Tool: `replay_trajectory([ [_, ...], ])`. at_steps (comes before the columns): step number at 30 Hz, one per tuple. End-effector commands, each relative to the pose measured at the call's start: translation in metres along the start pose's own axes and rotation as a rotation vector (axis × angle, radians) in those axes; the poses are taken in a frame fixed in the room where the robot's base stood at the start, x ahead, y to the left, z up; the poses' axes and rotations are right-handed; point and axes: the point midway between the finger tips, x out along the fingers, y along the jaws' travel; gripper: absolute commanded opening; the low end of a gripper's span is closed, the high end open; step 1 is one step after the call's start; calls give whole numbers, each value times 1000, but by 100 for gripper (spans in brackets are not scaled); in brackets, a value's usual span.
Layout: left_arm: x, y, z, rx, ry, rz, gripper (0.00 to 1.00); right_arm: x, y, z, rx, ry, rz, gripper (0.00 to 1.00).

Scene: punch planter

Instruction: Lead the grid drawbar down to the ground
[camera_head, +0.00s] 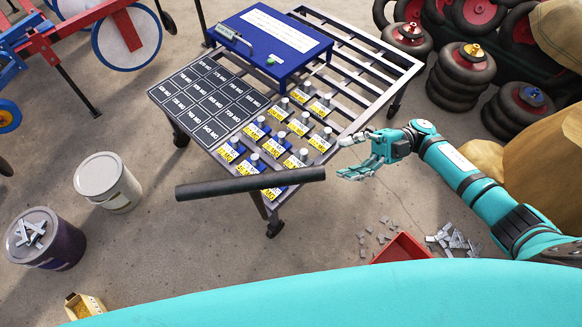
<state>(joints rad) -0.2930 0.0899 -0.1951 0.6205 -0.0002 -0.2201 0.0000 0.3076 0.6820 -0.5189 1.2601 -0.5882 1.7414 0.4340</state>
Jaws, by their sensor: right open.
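A dark, thick bar (235,186), which looks like the handle of the grid drawbar, lies crosswise in front of the near corner of the grid cart (385,62) and seems raised above the floor. Any shaft below it is mostly hidden by the bar. My right gripper (348,157) is open and empty, a little right of the bar's right end, apart from it in the picture. How far apart they are in depth I cannot tell. My left gripper is not in view.
A white bucket (107,182) and a dark drum (48,238) stand left. A red tray (402,248) and metal scraps lie near right.

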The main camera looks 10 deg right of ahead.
Motion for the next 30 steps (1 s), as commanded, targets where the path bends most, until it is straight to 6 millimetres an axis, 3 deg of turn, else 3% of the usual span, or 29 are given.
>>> replay_trajectory([
  [3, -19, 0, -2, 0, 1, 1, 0, 30, 4, -4, 0, 4, 3, 51],
  [15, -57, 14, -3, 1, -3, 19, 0, 113, 4, -3, 0, 2, 4, 51],
  [21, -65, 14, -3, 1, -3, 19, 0, 135, 2, -1, 0, -1, 4, 51],
  [30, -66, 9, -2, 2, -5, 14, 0, 142, 1, 1, -1, -1, 4, 51],
])
